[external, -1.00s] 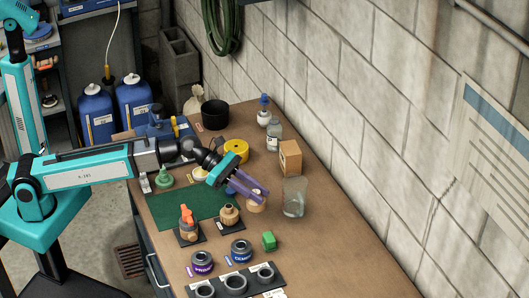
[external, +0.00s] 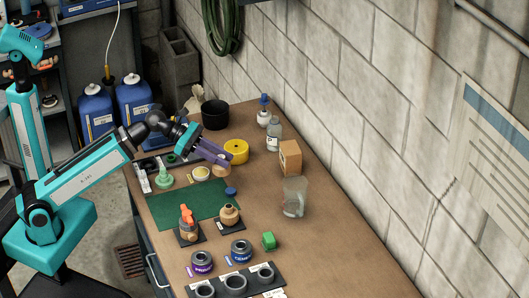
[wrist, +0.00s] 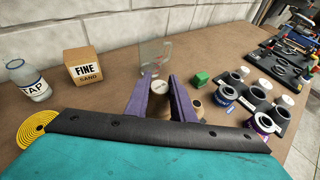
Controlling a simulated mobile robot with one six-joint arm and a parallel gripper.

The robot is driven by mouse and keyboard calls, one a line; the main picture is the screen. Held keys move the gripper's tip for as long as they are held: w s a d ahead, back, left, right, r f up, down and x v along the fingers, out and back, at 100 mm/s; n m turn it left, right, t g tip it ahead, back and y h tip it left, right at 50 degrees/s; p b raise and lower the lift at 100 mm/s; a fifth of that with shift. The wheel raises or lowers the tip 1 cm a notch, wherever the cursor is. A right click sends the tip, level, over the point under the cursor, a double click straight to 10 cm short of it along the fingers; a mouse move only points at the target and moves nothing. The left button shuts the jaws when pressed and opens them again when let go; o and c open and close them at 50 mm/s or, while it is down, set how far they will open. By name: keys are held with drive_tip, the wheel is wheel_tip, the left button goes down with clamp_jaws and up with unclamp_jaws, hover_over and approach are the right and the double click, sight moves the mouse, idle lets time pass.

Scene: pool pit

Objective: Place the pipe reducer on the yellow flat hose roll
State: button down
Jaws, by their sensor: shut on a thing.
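The yellow flat hose roll (external: 237,151) lies on the bench, right beside my gripper in the external view. It also shows at the left edge of the wrist view (wrist: 38,127). My gripper (external: 222,161) has purple fingers and is shut on the tan pipe reducer (external: 222,171), at the front left of the roll. In the wrist view the reducer's round pale end (wrist: 160,87) shows between the fingertips of my gripper (wrist: 163,82); the rest is partly hidden. The reducer appears held above the bench, apart from the roll.
A cardboard sand box (external: 290,158), a glass bottle (external: 273,135) and a clear beaker (external: 294,198) stand to the right. A black pot (external: 215,114) is behind. A green mat (external: 175,208), valve (external: 187,220) and green block (external: 268,240) lie nearer. The wall borders the bench.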

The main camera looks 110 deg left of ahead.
drive_tip(key=s+a+f+n+y+b, duration=0.1)
drive_tip(key=s+a+n+y+b, duration=0.1)
drive_tip(key=s+a+b, duration=0.3)
drive_tip(key=s+a+f+n+y+b, duration=0.1)
drive_tip(key=s+a+b, duration=0.4)
drive_tip(key=s, duration=0.7)
drive_tip(key=y+b, duration=0.1)
drive_tip(key=b, duration=0.1)
drive_tip(key=shift+s+a+f+n+g+b, duration=0.2)
drive_tip(key=shift+s+n+g+b, duration=0.05)
drive_tip(key=shift+n+g+b, duration=0.15)
drive_tip(key=shift+w+a, duration=0.1)
drive_tip(key=shift+w, duration=0.05)
drive_tip(key=w+a+p, duration=0.5)
drive_tip(key=p, duration=0.5)
drive_tip(key=shift+w+a+f, duration=0.25)
drive_tip(key=shift+a, duration=0.15)
drive_tip(key=shift+w+p, duration=0.1)
drive_tip(key=shift+p, duration=0.25)
drive_tip(key=w+a+p, duration=0.1)
drive_tip(key=p, duration=0.5)
